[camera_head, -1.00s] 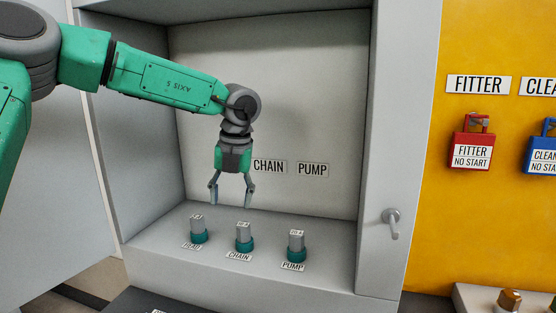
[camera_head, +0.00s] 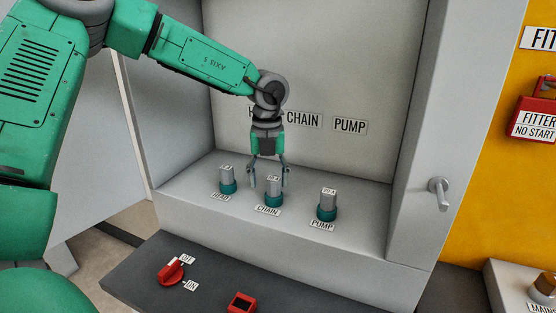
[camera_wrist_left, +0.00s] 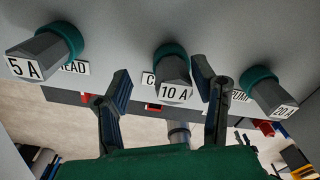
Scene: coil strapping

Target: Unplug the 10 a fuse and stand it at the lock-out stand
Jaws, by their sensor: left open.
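The 10 A fuse (camera_head: 273,187) is a grey block in a teal socket collar above the CHAIN label (camera_head: 267,210). In the left wrist view the fuse (camera_wrist_left: 174,74) shows its "10 A" end. My left gripper (camera_head: 268,186) is open, pointing down, with its fingertips at the height of this fuse. In the left wrist view the gripper (camera_wrist_left: 161,75) has one finger on each side of the fuse, with a wider gap on the left; I see no clear contact. I cannot make out a lock-out stand. My right gripper is not in view.
The 5 A fuse (camera_wrist_left: 37,56) at HEAD and the 20 A fuse (camera_wrist_left: 272,92) at PUMP flank it closely. Cabinet walls enclose the ledge. Below are a red rotary switch (camera_head: 171,271) and a dark shelf. A red FITTER lock (camera_head: 535,116) hangs at the right.

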